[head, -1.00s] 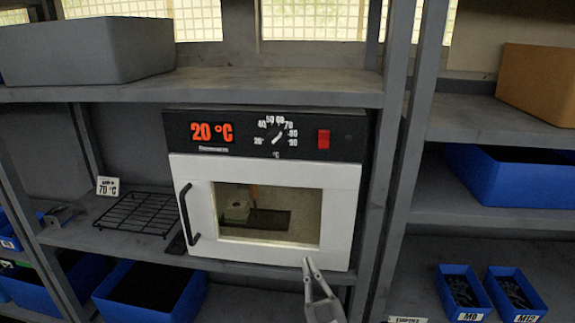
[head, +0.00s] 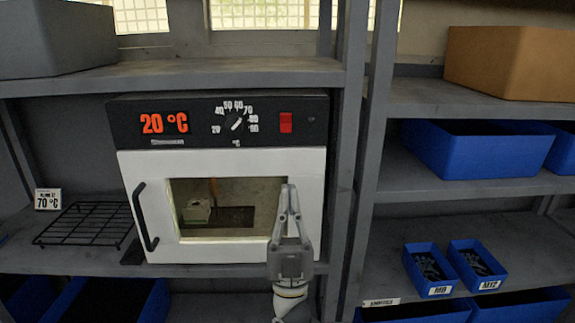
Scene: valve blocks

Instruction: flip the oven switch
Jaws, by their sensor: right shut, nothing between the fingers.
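The oven (head: 215,250) stands on the middle shelf with its white door shut. A valve block shows dimly through its window. The red oven switch (head: 286,122) is at the right end of the black control panel. The display (head: 165,123) reads 20 °C in red, and the temperature dial (head: 234,124) sits between display and switch. My right gripper (head: 288,189) is shut and empty, pointing up in front of the right part of the door. It is below the switch and apart from it in the picture. My left gripper is not in view.
A grey upright post (head: 349,180) stands just right of the oven. A shelf (head: 200,76) runs above the oven. Blue bins (head: 470,150) fill the right shelves.

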